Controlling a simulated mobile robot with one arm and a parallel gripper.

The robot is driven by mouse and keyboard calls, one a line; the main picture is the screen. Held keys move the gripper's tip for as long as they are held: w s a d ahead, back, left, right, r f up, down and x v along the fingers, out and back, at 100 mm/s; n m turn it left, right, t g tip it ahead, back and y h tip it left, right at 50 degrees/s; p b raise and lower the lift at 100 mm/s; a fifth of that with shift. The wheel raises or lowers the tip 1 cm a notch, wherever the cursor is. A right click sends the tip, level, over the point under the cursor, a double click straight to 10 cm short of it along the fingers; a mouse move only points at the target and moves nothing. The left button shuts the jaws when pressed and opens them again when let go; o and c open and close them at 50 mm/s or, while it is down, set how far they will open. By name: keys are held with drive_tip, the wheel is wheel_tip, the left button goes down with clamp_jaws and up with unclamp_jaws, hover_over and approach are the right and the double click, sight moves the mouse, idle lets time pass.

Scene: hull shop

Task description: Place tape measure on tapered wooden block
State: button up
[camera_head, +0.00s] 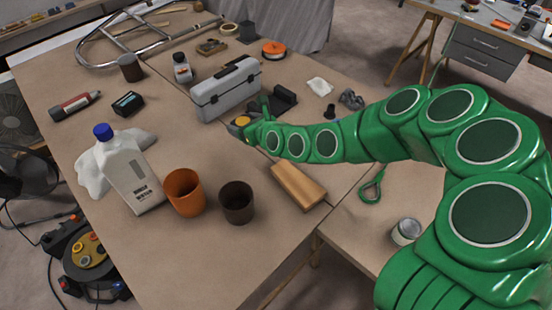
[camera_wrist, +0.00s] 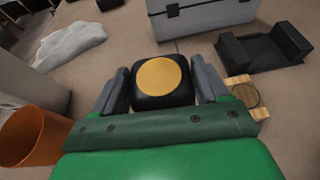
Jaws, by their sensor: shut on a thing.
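The tape measure is black with a round yellow-orange face (camera_wrist: 160,77); it also shows in the head view (camera_head: 243,121). My gripper (camera_wrist: 162,88) is shut on it, one grey finger on each side. In the head view my gripper (camera_head: 240,127) is in front of the grey toolbox, and its height above the table is hard to tell. The tapered wooden block (camera_head: 298,186) lies on the table near the right edge, below my arm in the picture, with a bare top. I cannot make it out in the wrist view.
The grey toolbox (camera_head: 226,88) and black holder (camera_head: 275,98) stand close to my gripper. An orange cup (camera_head: 184,192), dark cup (camera_head: 237,202) and white bottle (camera_head: 128,172) stand left of the block. A small wooden piece (camera_wrist: 243,91) shows in the wrist view.

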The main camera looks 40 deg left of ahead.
drive_tip(key=w+d, duration=0.1)
drive_tip(key=w+d+r, duration=0.1)
drive_tip(key=shift+w+r+g, duration=0.2)
drive_tip(key=shift+w+g, duration=0.1)
drive_tip(key=shift+w, duration=0.05)
drive_tip(key=d+n, duration=0.1)
drive_tip(key=d, duration=0.1)
drive_tip(key=n+g+h, duration=0.1)
drive_tip(key=n+g, duration=0.3)
drive_tip(key=g, duration=0.2)
hover_over(295, 183)
wheel_tip(295, 183, down, 5)
drive_tip(key=shift+f, duration=3.5)
drive_tip(key=shift+f, duration=0.1)
drive_tip(key=o, duration=1.2)
